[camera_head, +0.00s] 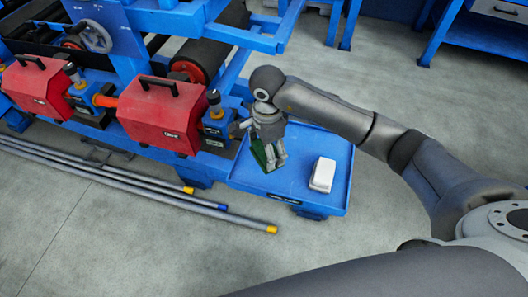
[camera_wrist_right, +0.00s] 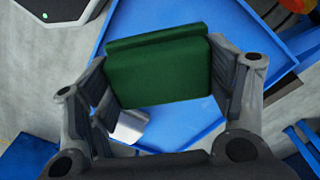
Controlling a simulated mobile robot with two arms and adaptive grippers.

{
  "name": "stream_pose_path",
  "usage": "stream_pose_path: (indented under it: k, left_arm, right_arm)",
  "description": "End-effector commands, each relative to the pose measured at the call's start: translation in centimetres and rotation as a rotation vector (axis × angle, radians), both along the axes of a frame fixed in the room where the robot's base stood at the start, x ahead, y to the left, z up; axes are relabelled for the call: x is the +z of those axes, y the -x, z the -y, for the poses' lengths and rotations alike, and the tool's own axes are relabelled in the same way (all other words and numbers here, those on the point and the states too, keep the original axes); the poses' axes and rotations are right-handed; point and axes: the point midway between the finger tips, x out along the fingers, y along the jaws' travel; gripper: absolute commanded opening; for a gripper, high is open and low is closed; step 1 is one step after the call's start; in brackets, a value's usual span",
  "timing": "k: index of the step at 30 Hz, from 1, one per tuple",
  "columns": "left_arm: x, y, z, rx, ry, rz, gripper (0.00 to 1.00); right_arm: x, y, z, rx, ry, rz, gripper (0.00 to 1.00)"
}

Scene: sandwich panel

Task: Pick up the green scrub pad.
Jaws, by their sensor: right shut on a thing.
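The green scrub pad (camera_wrist_right: 158,76) lies between the two fingers of my right gripper (camera_wrist_right: 163,88) in the right wrist view, with a finger against each side. In the head view my right gripper (camera_head: 270,157) points down over the left part of the blue tray (camera_head: 302,150) and is shut on the pad. The green pad (camera_head: 258,152) shows there only in part, behind the fingers. I cannot tell whether the pad touches the tray or hangs just above it. My left gripper is not in view.
A white block (camera_head: 322,174) lies on the tray to the right of the gripper. Two red boxes (camera_head: 162,116) with handles and the blue machine frame stand left of the tray. Several long pipes (camera_head: 150,185) lie at the lower left. Grey floor is clear below the tray.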

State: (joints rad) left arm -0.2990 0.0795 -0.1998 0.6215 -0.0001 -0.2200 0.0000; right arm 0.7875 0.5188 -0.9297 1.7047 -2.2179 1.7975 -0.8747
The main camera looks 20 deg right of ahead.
Motion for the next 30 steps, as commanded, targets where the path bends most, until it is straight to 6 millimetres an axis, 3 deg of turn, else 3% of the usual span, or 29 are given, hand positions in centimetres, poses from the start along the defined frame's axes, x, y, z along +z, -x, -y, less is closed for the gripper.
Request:
stream_pose_path:
  k: [4,15,21,30]
  left_arm:
    - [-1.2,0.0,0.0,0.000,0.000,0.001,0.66]
    - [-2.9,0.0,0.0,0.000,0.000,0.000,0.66]
    - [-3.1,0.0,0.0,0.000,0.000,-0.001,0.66]
    - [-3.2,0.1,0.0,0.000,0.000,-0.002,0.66]
  right_arm:
    - [3.0,2.7,0.0,0.004,0.002,0.007,0.47]
    - [5.8,9.4,-0.2,0.003,0.000,0.004,0.47]
    - [6.6,10.9,-0.3,0.000,-0.001,0.003,0.47]
    - [6.9,11.2,-0.1,0.055,0.001,0.002,0.47]
